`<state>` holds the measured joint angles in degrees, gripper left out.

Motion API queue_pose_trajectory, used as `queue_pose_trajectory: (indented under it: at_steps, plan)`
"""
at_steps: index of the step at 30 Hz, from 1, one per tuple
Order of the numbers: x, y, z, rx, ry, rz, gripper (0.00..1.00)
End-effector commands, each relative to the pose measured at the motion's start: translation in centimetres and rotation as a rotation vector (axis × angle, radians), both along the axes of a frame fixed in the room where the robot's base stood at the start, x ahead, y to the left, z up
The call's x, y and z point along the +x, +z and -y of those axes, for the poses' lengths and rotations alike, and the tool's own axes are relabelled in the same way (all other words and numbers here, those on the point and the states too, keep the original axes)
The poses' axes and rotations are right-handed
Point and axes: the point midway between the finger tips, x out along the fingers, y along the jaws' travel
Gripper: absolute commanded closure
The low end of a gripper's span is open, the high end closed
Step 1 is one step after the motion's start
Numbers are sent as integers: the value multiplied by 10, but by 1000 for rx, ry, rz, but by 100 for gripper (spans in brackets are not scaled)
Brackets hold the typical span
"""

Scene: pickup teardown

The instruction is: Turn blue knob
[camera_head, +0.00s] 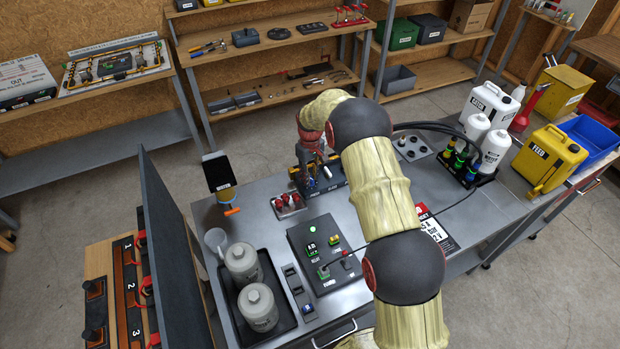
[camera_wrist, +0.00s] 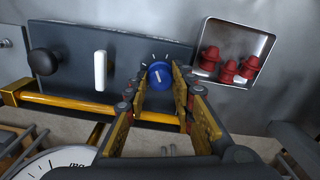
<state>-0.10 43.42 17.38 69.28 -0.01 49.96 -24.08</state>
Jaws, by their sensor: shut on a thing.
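The blue knob (camera_wrist: 159,75) sits on a grey panel (camera_wrist: 120,55) in the wrist view, with a white pointer line on its face and tick marks around it. My gripper (camera_wrist: 160,80) is shut on the knob, with one finger on each side of it. In the head view my gripper (camera_head: 318,172) is at the panel at the back of the grey bench, and my arm covers part of that panel. The knob itself is too small to make out clearly there.
On the same panel are a white lever (camera_wrist: 100,70) and a black round knob (camera_wrist: 43,62). A yellow bar (camera_wrist: 95,105) runs along its edge. A metal tray with red caps (camera_wrist: 228,66) lies beside it. Two grey jars (camera_head: 242,262) stand on the bench at the left.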

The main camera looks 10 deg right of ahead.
Motion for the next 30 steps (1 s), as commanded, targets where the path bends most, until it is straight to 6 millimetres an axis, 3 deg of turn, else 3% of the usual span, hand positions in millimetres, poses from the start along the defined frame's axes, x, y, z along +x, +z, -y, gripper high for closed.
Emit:
queue_pose_trajectory:
  at_steps: [15,30]
  plan:
    - [2,1,-1,-1,449,5,100]
    - [2,2,-1,-1,638,6,100]
